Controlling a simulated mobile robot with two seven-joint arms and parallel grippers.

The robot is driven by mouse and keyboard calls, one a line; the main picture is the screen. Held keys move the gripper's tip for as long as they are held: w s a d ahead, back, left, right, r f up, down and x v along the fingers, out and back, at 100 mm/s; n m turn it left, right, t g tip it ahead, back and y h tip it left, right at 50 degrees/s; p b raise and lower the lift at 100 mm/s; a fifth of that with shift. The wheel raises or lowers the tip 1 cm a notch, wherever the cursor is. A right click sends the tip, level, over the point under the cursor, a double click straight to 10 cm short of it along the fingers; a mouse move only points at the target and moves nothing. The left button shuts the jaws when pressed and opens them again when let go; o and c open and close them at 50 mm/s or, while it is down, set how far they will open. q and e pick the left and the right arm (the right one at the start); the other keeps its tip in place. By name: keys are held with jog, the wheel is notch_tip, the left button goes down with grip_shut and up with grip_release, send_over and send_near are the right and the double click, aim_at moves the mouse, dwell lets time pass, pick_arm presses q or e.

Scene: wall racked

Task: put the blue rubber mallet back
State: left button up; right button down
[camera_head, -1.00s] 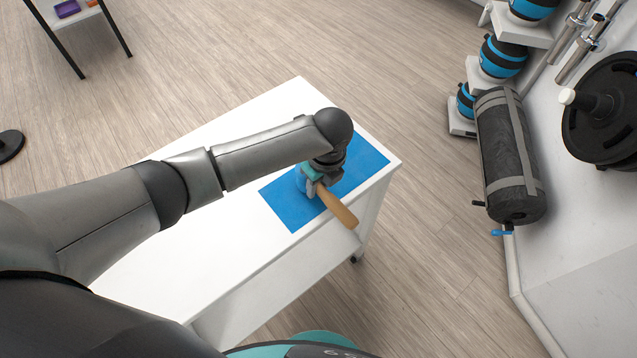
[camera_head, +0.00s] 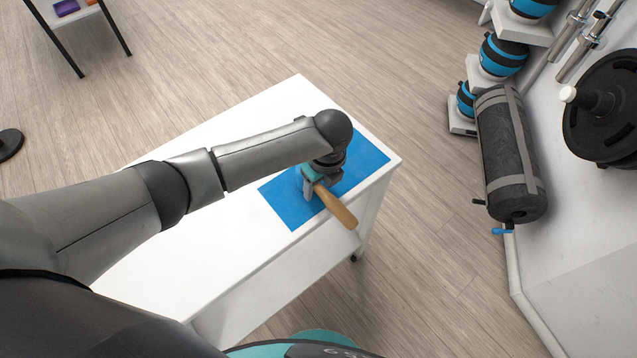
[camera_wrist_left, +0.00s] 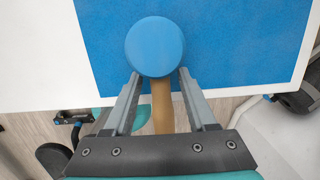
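The blue rubber mallet is at the front of the blue mat (camera_head: 365,160) on the white table. In the head view its wooden handle (camera_head: 338,208) points to the lower right, past the front edge of the mat. In the left wrist view I look onto the round blue end of its head (camera_wrist_left: 154,46), with the handle (camera_wrist_left: 162,105) running back under my palm. My left gripper (camera_head: 312,190) is down at the mallet. Its fingers (camera_wrist_left: 159,74) stand apart on either side of the handle, just behind the head, with gaps showing. My right gripper is out of view.
The white table (camera_head: 170,265) is bare left of the mat. At the right are a dark grey rolled bag (camera_head: 512,160), a rack of black-and-blue balls (camera_head: 502,58) and black weight plates (camera_head: 605,110). A small table (camera_head: 62,20) stands at the far left.

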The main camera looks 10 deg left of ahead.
aim_at(325, 193)
pick_arm(q)
jog(key=shift+o, duration=0.9)
notch_tip(325, 193, up, 15)
jog(key=s+d+p, duration=0.1)
jog(key=p, duration=0.2)
jog(key=shift+s+d, duration=0.25)
jog(key=shift+d, duration=0.1)
